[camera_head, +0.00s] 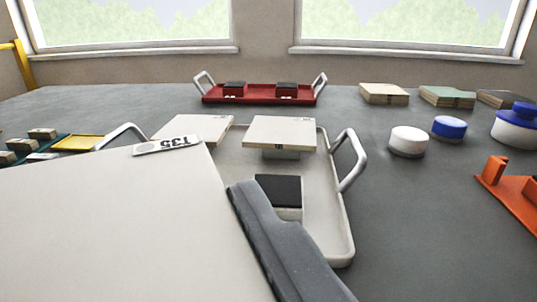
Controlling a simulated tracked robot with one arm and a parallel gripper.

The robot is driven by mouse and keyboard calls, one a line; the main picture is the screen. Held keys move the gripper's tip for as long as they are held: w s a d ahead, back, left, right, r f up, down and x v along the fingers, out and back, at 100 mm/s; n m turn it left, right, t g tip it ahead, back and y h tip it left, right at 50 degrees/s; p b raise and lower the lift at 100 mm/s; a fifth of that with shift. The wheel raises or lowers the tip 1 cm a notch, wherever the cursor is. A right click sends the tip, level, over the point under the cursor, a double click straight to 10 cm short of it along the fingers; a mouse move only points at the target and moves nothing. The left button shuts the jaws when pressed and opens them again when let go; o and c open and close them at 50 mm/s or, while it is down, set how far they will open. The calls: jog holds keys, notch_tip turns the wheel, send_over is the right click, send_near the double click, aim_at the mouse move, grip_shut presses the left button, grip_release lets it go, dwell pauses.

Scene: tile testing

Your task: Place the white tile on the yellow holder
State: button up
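A large white tile (110,225) fills the lower left of the view, close to the camera, with a label reading 135 at its far corner. My gripper (280,245) shows as one dark grey finger along the tile's right edge. It appears shut on the tile; the other finger is hidden. A flat yellow piece (80,143), which may be the yellow holder, lies at the far left beside a teal rack. The tile partly hides that area.
A white handled tray (335,215) holds two more pale tiles (280,132) and a bare black-topped block (279,190). A red tray (258,98) stands behind. Tile stacks (384,94), round containers (408,141) and an orange holder (515,190) are right. Grey table between is clear.

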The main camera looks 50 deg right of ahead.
jog(key=s+d+f+m+g+h+b, duration=0.1)
jog(key=s+d+h+b, duration=0.1)
jog(key=d, duration=0.4)
jog(key=s+d+f+m+g+h+b, duration=0.2)
jog(key=s+d+b, duration=0.1)
jog(key=d, duration=0.3)
jog(key=s+d+f+m+g+h+b, duration=0.1)
jog(key=s+d+m+g+h+b, duration=0.1)
jog(key=s+d, duration=0.2)
jog(key=shift+s+d+f+h, duration=0.1)
jog(key=shift+d+f+h, duration=0.1)
jog(key=shift+d, duration=0.45)
jog(key=shift+d+f+h, duration=0.1)
jog(key=shift+d+f, duration=0.05)
jog(key=shift+d, duration=0.5)
jog(key=shift+r, duration=0.1)
